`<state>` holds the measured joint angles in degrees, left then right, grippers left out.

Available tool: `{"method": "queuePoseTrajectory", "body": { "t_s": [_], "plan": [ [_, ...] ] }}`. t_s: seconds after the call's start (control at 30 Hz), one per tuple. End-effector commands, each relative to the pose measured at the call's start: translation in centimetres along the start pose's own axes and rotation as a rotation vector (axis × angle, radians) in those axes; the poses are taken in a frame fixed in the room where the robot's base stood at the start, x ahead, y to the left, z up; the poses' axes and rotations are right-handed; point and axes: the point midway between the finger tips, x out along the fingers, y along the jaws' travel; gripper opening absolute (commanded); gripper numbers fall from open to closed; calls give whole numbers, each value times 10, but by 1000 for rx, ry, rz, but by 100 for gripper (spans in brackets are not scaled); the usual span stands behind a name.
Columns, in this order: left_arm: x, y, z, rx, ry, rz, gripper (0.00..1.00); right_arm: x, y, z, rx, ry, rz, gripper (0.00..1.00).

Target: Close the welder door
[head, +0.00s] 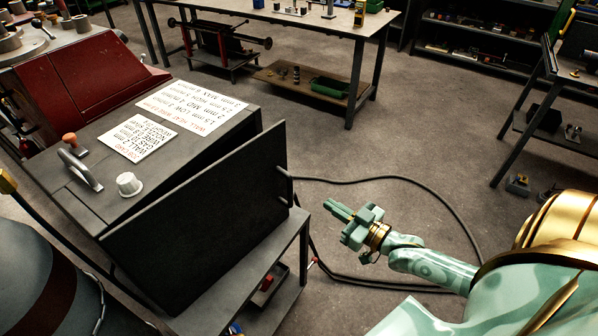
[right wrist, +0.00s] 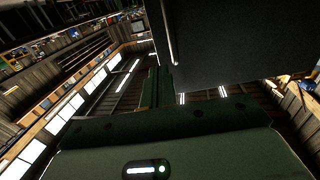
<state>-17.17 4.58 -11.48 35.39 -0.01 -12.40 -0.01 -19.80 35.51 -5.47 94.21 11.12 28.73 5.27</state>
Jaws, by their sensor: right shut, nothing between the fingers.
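The welder (head: 85,190) is a dark grey box with printed sheets on its top. Its door (head: 215,215) is a flat black panel that stands out at an angle from the welder. A thin handle (head: 284,184) is at the door's right edge. My right gripper (head: 336,209) is shut and empty, to the right of the door's handle edge and apart from it. In the right wrist view the door (right wrist: 245,45) fills the upper right, with its handle (right wrist: 170,35) just above my shut fingers (right wrist: 157,88). My left gripper is out of view.
The welder's cart (head: 290,245) has a lower shelf with small items. A black cable (head: 400,180) loops over the floor behind my right gripper. A workbench (head: 300,25) stands at the back, and shelving (head: 490,40) at back right.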

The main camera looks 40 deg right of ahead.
Motion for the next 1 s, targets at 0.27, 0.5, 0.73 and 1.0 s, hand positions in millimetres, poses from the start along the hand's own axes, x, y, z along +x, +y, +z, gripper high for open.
{"method": "queuePoseTrajectory", "body": {
  "t_s": [0.27, 0.5, 0.73, 1.0],
  "plan": [
    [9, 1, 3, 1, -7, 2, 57, 41, 1, 1, 1, 5, -1, 0],
    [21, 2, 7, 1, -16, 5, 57, 93, 1, 1, 0, 4, 0, 0],
    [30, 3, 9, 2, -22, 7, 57, 127, 0, 1, -1, 2, -2, 0],
    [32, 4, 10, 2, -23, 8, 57, 139, 0, -1, -1, 2, -2, 0]
  ]
}}
